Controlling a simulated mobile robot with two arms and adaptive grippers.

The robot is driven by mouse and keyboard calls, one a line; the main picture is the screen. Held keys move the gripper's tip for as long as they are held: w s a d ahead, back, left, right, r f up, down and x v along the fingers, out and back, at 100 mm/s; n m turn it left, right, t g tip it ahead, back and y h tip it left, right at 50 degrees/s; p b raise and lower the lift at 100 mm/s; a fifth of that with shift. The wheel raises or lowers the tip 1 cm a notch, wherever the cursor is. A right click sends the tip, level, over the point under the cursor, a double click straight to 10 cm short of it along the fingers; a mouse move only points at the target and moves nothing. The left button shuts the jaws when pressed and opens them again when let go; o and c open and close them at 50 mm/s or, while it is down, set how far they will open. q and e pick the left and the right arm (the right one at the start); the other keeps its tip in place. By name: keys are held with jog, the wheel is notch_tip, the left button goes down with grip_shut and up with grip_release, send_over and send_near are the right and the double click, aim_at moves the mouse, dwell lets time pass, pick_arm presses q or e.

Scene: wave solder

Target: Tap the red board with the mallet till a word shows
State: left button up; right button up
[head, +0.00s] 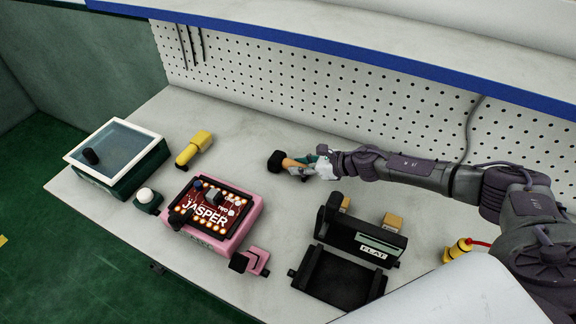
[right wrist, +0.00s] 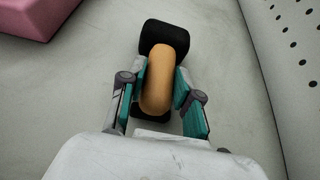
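The red board (head: 233,203) lies in a pink frame (head: 249,219) at the left of the bench. The word JASPER shows on it in white letters, with lit spots around it. The mallet has a black head (head: 276,161) and a tan handle (right wrist: 163,75). My right gripper (head: 312,164) is shut on the mallet's handle, with a teal finger pad on each side in the right wrist view. The mallet is right of and behind the board, apart from it. How high it is above the bench is hard to tell. My left gripper is out of view.
A glass-topped box (head: 118,147), a white dome button (head: 145,196) and a yellow tool (head: 194,148) lie around the board. A small pink block (head: 256,260) and black fixture marked FLAT (head: 345,235) stand in front. A pegboard (head: 330,95) closes the back.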

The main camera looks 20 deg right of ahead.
grip_shut()
jog(key=shift+r, duration=0.15)
jog(key=shift+r+p, duration=1.85)
jog(key=shift+r, duration=0.05)
